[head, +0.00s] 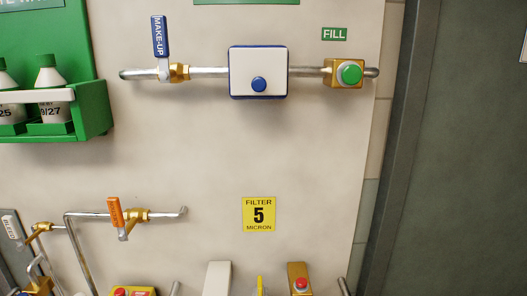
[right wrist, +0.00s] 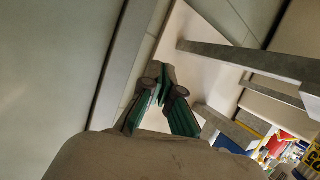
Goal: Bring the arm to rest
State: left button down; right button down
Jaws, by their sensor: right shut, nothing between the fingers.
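My right gripper (right wrist: 160,84) shows in the right wrist view, with green fingers brought together at the tips and nothing between them. It is in free space, apart from the pale wall and grey bars behind it. Neither arm shows in the head view. My left gripper is in no view.
In the head view a wall panel carries a make-up valve with blue handle (head: 160,36), a white box (head: 258,72), a green fill button (head: 349,74), an orange-handled valve (head: 115,213) and a green bottle rack (head: 92,112). A grey bar (right wrist: 250,61) crosses near the gripper in the wrist view.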

jog(key=s+a+f+m+g+h, duration=0.25)
jog(key=s+f+g+h, duration=0.25)
jog(key=s+f, duration=1.45)
jog(key=s+a+f+g, duration=0.2)
jog(key=s, duration=0.5)
jog(key=s+a+f+m+g, duration=0.1)
jog(key=s+a+f+g, duration=0.1)
jog(key=s, duration=0.6)
jog(key=s+a+f+g, duration=0.2)
jog(key=s, duration=0.6)
jog(key=shift+g, duration=0.4)
jog(key=shift+s+a, duration=0.1)
